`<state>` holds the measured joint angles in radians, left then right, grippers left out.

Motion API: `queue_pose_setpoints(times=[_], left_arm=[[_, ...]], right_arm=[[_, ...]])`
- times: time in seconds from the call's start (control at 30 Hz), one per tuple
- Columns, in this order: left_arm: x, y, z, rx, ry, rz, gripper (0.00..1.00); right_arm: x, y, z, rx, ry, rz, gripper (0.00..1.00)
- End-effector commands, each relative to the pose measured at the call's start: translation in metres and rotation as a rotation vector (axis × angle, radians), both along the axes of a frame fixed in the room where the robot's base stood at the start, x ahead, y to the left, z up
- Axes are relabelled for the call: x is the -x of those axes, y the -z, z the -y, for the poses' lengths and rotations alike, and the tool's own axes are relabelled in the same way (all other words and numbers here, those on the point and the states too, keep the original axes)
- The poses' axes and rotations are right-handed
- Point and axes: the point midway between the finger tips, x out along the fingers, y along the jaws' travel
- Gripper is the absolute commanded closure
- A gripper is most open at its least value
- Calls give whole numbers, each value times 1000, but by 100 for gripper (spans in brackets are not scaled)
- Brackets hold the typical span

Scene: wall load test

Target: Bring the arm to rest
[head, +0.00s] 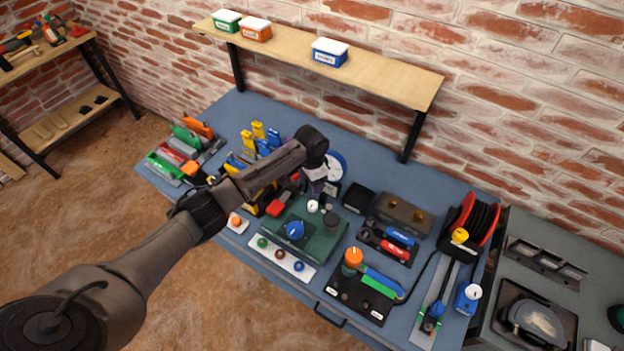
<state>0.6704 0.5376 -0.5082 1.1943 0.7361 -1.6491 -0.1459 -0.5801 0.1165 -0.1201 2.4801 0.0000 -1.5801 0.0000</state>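My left arm reaches in from the lower left across the front of the blue workbench (362,164). Its wrist bends down over the middle of the bench. My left gripper (316,182) points down there, just behind a dark green plate (313,240) that carries a blue knob (295,230) and a small white gauge (312,206). The gripper is small and partly covered by my wrist, so I cannot tell its fingers' state or whether it touches anything. My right gripper is not in view.
A wooden shelf (390,82) with several labelled boxes hangs on the brick wall behind. Tool racks (180,152) stand left. A red cable reel (470,218), a black tray with an orange-capped tool (352,260) and a black box (358,197) crowd the right. The front left floor is open.

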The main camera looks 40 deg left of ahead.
Motion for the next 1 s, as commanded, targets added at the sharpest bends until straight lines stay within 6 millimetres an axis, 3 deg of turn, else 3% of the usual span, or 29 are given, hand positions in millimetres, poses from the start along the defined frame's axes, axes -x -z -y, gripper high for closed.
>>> queue_pose_setpoints(times=[0.53,0.67,0.83,0.9,1.0], left_arm=[[-5,-2,-6,-49,-49,31,37],[-23,-41,6,-138,-17,188,37],[-42,-131,42,-202,30,495,37],[-37,-160,62,-205,44,616,37],[-13,-184,91,-188,54,754,37]], right_arm=[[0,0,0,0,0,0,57],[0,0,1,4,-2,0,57],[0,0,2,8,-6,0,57],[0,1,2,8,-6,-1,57],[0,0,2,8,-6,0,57]])
